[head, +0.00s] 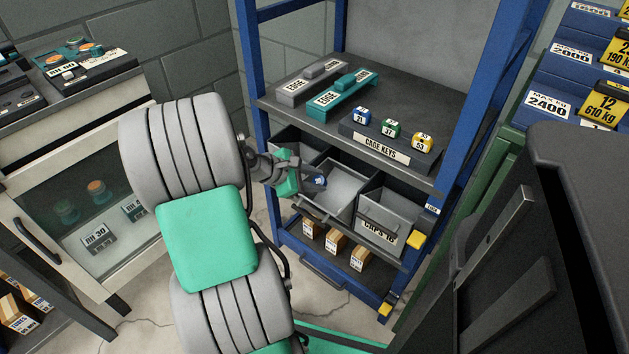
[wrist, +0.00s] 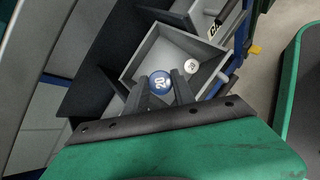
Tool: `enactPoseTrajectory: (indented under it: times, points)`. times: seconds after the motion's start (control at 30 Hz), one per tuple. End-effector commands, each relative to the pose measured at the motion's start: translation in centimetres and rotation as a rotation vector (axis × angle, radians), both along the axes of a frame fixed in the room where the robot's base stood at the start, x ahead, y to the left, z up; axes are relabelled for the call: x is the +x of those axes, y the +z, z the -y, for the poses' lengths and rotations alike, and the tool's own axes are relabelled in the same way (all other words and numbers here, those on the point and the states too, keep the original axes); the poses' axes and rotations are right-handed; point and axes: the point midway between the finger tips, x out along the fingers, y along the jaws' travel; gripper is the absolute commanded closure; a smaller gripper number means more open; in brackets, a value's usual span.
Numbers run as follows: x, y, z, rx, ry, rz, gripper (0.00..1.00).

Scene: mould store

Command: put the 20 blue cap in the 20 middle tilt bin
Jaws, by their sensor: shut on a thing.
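The blue cap (wrist: 160,80), with a white label reading 20, sits between the fingertips of my gripper (wrist: 162,88) in the wrist view. My gripper (head: 308,183) is shut on the cap, which shows as a small blue spot (head: 320,181) in the head view. The middle tilt bin (head: 346,184) is grey and tipped open in the blue rack. The cap is over the opening of this bin, which also shows in the wrist view (wrist: 165,47). I cannot tell the cap's height above the bin floor.
The right bin (head: 391,214) and a dark left bin (head: 296,146) flank the middle one.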

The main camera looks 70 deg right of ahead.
Motion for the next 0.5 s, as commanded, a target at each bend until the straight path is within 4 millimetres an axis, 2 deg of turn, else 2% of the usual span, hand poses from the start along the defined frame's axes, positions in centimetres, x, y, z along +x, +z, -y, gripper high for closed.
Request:
enactPoseTrajectory:
  times: [0.33,0.5]
  points:
    - [-0.01,0.06,-0.01,0.000,0.000,0.000,1.00]
    - [0.07,0.93,-0.13,0.005,-0.005,-0.001,1.00]
